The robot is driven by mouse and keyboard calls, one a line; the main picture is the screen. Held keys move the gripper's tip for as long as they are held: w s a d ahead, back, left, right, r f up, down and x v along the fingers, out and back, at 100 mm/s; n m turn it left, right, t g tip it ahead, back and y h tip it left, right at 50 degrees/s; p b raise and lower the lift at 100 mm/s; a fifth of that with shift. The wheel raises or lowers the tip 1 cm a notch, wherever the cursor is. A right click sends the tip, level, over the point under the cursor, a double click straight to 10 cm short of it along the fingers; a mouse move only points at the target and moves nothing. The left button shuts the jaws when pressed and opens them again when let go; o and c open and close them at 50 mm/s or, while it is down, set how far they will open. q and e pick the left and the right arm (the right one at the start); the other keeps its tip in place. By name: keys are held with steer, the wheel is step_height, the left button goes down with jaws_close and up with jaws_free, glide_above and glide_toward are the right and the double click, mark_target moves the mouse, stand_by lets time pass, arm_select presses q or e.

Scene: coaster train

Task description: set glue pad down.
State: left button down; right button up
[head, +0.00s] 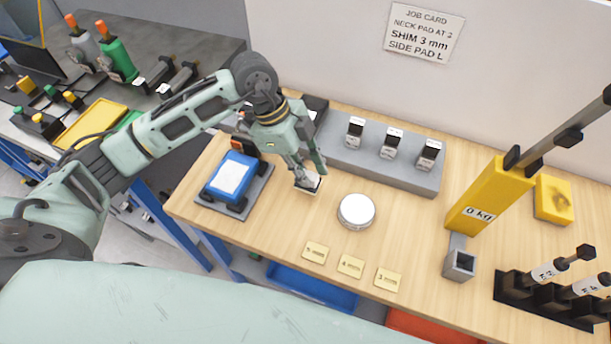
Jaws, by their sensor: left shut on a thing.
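My left gripper (307,178) points down over the wooden bench, left of the round white-topped tin. It is shut on a small pale and dark piece, taken to be the glue pad (312,187). The gripper fingers partly hide this piece. It is at or just above the bench top; I cannot tell whether it touches. My right gripper is not in view.
The round tin (357,211) stands close to the right. A blue cart on a grey plate (232,180) is to the left. Behind is a grey rack (375,162) with several small blocks. Numbered yellow tags (350,266) lie in front. A yellow press (490,195) stands right.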

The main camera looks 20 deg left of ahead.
arm_select(q)
step_height(320, 180, down, 4)
steer(key=shift+r+p, duration=0.1)
steer(key=shift+p, duration=0.55)
steer(key=shift+f, duration=0.25)
steer(key=c, duration=1.7)
jaws_free()
steer(key=shift+c, duration=0.2)
steer(key=shift+o, duration=0.9)
